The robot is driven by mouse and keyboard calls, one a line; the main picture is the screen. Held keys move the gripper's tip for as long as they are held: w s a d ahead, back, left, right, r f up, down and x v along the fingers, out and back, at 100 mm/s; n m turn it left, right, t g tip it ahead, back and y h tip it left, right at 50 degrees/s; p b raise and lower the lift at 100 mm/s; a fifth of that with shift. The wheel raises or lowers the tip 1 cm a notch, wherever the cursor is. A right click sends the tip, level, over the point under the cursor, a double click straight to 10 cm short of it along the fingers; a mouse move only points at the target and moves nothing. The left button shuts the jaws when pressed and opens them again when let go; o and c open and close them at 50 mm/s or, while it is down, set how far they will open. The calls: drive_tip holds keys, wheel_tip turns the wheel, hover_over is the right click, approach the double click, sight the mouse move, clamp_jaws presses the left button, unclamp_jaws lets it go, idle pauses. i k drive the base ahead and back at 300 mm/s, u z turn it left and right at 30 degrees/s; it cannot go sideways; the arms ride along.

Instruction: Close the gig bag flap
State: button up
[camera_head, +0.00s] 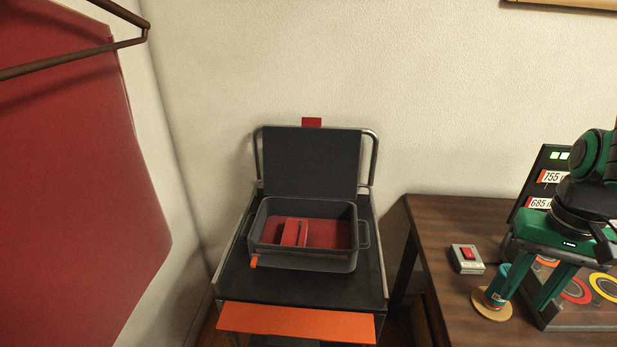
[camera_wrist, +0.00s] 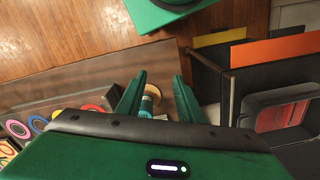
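The gig bag looks like a dark grey open case (camera_head: 348,263) with a red lining and a red block (camera_head: 294,232) inside. Its flap (camera_head: 310,162) stands raised at the back, with a red tab (camera_head: 312,122) at its top edge. Part of the case (camera_wrist: 240,112) shows at the right of the wrist view. My green gripper (camera_head: 527,300) is over the wooden table, well to the right of the case. In the wrist view my gripper (camera_wrist: 160,76) has its two fingers apart, with a gap between them. It touches no part of the flap.
The case rests on a dark stand with an orange front panel (camera_head: 297,322). The wooden table (camera_head: 440,228) holds a red-switch box (camera_head: 467,259), a teal can (camera_head: 496,287) on a round coaster, and a tray of colored rings (camera_head: 577,291). A red hanging cloth (camera_head: 70,190) fills the left.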

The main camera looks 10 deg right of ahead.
sight(310, 161)
drive_tip(key=z, duration=1.85)
drive_tip(key=k, duration=1.15)
drive_tip(key=u, duration=2.05)
drive_tip(key=i, duration=1)
